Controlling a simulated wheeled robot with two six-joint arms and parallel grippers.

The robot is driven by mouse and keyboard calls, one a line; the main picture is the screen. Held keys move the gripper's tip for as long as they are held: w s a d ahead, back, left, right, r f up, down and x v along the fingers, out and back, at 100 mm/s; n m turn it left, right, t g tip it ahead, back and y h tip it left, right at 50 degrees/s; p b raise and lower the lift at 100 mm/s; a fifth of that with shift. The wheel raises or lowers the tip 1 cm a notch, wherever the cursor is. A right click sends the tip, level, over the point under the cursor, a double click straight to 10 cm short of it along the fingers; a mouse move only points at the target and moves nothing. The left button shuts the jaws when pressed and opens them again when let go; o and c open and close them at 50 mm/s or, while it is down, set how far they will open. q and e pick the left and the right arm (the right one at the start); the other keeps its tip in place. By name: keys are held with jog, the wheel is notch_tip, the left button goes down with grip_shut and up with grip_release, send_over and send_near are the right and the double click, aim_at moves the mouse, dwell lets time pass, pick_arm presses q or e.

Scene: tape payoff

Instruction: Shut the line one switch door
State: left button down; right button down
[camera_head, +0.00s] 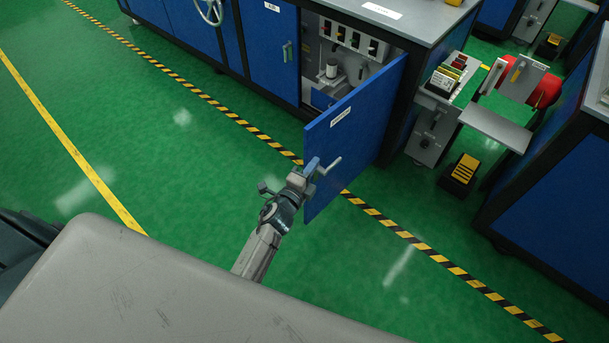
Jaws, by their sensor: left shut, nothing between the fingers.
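The blue switch door (362,128) stands swung out from its cabinet, hinged on the right, with a small white label whose text is too small to read. Its labelled outer face is toward me. A grey lever handle (330,166) sits low near the door's free edge. My left gripper (312,170) is shut and empty, at the free edge close beside the handle. I cannot tell whether it touches the door. Behind the door the open compartment (328,72) shows a row of switches and a white cylinder. My right gripper is not in view.
A closed blue door (271,45) lies left of the compartment. A grey side unit (440,112), a red round part (546,90) and another blue cabinet (545,185) stand at the right. Green floor with a yellow-black stripe (420,248) is clear around the door.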

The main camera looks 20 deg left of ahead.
aim_at(308, 150)
pick_arm(q)
jog(key=shift+w+a, duration=0.5)
jog(key=shift+w, duration=0.35)
jog(key=shift+w+a, duration=0.55)
jog(key=shift+w, duration=0.3)
jog(key=shift+w+a, duration=0.5)
jog(key=shift+w, duration=0.35)
